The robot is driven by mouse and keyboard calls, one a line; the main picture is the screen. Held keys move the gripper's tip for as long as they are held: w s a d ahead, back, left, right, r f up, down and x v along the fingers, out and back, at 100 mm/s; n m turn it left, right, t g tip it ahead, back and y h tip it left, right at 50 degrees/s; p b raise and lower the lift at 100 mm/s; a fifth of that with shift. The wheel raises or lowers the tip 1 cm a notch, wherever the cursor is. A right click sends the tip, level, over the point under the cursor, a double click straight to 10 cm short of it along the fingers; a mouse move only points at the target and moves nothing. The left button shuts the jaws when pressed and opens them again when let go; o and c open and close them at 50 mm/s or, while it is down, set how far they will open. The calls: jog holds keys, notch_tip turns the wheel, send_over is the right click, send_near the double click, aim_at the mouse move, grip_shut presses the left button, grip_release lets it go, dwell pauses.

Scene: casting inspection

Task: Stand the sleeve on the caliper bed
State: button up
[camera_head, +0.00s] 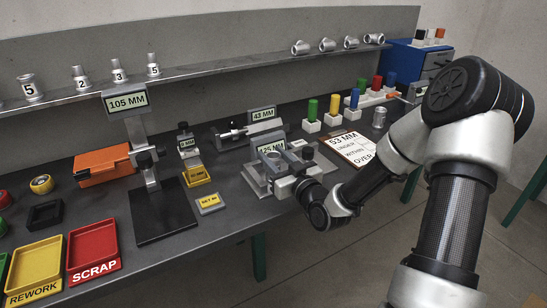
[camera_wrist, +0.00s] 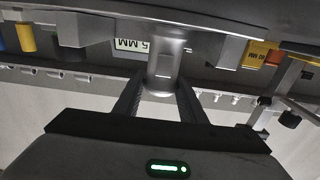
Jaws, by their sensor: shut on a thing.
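My gripper (camera_wrist: 160,97) is shut on a grey metal sleeve (camera_wrist: 165,65), with one dark finger on each side of it. The wrist picture is upside down, with the bench along its top. In the head view my gripper (camera_head: 296,186) is low at the caliper with the 125 MM display (camera_head: 271,147), at the bench's front. The caliper's grey bed (camera_head: 256,182) is partly hidden by my gripper. In the wrist view grey blocks stand on both sides of the sleeve, and the display shows behind it. I cannot tell whether the sleeve touches the bed.
A 105 MM height gauge (camera_head: 143,150) stands left, and a 43 MM instrument (camera_head: 250,127) behind. A yellow block (camera_head: 210,203) lies close left. A 53 MM board (camera_head: 355,149) and a silver cylinder (camera_head: 379,117) are right. Red SCRAP (camera_head: 93,268) and yellow REWORK (camera_head: 34,291) trays sit front left.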

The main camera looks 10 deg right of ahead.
jog(key=shift+f, duration=0.15)
jog(key=o, duration=1.4)
jog(key=shift+c, duration=0.2)
jog(key=shift+r, duration=0.25)
jog(key=p+v, duration=0.1)
jog(key=v, duration=1.1)
